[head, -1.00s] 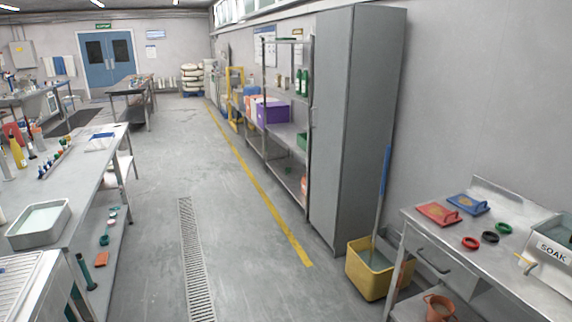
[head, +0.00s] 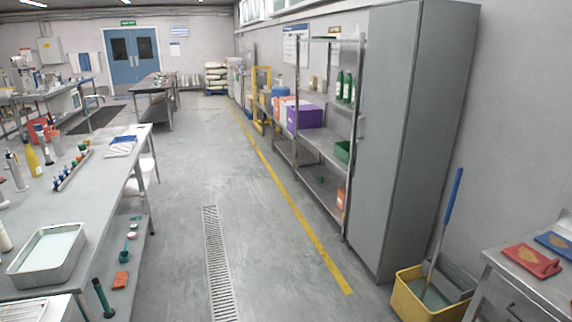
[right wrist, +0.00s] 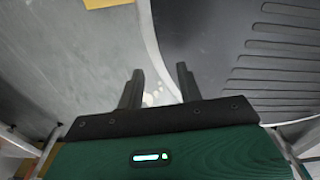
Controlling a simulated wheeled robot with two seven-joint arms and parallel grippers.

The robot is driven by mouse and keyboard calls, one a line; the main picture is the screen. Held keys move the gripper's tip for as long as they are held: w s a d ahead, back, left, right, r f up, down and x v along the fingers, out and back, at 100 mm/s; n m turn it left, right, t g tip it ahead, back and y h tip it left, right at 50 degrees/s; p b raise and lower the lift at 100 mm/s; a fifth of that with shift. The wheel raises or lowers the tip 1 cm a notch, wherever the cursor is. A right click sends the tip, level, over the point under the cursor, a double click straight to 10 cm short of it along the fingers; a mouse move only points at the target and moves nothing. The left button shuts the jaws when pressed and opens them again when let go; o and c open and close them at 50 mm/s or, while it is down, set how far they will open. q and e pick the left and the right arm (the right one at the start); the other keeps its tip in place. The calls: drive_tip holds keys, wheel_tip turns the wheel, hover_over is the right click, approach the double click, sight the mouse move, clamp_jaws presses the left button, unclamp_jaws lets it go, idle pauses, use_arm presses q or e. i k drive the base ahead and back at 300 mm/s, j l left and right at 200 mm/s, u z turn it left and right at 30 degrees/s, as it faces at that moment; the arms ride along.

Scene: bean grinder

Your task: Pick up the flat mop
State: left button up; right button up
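A mop (head: 445,222) with a grey pole and a blue upper grip leans, tilted, in a yellow bucket (head: 408,306) at the lower right of the head view. Its lower end is inside the bucket, so I cannot see whether its head is flat. My right gripper (right wrist: 160,68) shows in the right wrist view with its two dark fingers apart and nothing between them. The mop is not recognisable in that view. My left gripper is in neither current view.
The bucket stands on the floor between a tall grey cabinet (head: 415,130) and a metal table (head: 545,290) at right. A long bench (head: 75,190) stands at left. The aisle with the floor drain (head: 218,265) is clear.

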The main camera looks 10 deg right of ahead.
sight(454, 191)
drive_tip(key=i+z, duration=0.35)
drive_tip(key=i, duration=0.35)
drive_tip(key=i+j+z, duration=0.3)
drive_tip(key=i, duration=0.45)
drive_tip(key=i+z, duration=0.3)
drive_tip(key=z, duration=0.15)
drive_tip(key=i+z, duration=0.4)
drive_tip(key=i+j+z, duration=0.2)
drive_tip(key=z, duration=0.25)
drive_tip(key=i+j+z, duration=0.25)
drive_tip(key=z, duration=0.2)
